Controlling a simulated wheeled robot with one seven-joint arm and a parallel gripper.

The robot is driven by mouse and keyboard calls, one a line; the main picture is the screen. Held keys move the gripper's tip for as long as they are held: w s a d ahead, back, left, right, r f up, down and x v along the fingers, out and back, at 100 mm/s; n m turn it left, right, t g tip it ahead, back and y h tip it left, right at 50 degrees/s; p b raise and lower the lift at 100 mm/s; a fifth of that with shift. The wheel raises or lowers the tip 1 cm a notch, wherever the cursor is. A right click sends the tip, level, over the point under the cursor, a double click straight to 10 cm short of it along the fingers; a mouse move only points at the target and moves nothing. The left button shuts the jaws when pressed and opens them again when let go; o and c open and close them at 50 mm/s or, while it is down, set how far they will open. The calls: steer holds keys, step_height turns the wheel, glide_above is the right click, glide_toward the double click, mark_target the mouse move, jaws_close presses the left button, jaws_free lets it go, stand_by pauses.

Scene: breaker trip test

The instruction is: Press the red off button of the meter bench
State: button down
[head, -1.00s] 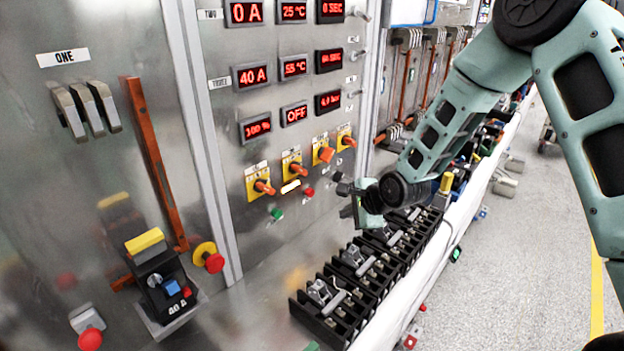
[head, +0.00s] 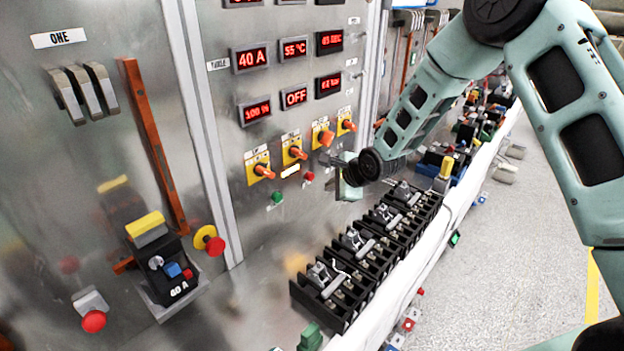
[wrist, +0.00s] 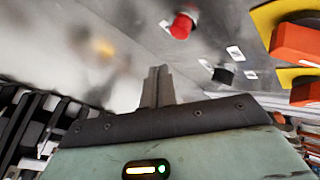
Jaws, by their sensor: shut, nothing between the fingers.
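The meter bench is the steel panel with red displays. Its small red button (head: 309,176) sits below the row of orange knobs, to the right of a green button (head: 277,197). In the wrist view the red button (wrist: 183,25) is ahead of my gripper, above and slightly right of the fingertips. My gripper (head: 327,159) is shut and empty, just right of the red button in the head view, close to the panel. Its closed fingers (wrist: 157,85) also show in the wrist view, with a visible gap to the button.
Orange knobs on yellow plates (head: 295,152) line the panel above the button. A black button (wrist: 222,75) is right of the fingers in the wrist view. Black terminal blocks (head: 345,270) stand on the bench below. A breaker (head: 170,275) and a red mushroom button (head: 215,246) are left.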

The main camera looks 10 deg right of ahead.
steer(key=shift+w+a, duration=0.5)
steer(key=shift+w, duration=0.15)
steer(key=shift+w+a, duration=0.45)
steer(key=shift+w, duration=0.2)
steer(key=shift+w+b, duration=0.1)
steer(key=shift+b, duration=0.2)
stand_by(0.9)
steer(key=shift+w+a, duration=0.2)
steer(key=shift+a, duration=0.05)
steer(key=shift+w+a, duration=0.3)
steer(key=shift+w, duration=0.1)
stand_by(0.9)
steer(key=shift+s+d, duration=0.55)
steer(key=shift+s, duration=0.2)
steer(key=shift+s+d, duration=0.75)
steer(key=shift+s, duration=0.25)
steer(key=shift+s+d, duration=0.7)
steer(key=shift+s, duration=0.3)
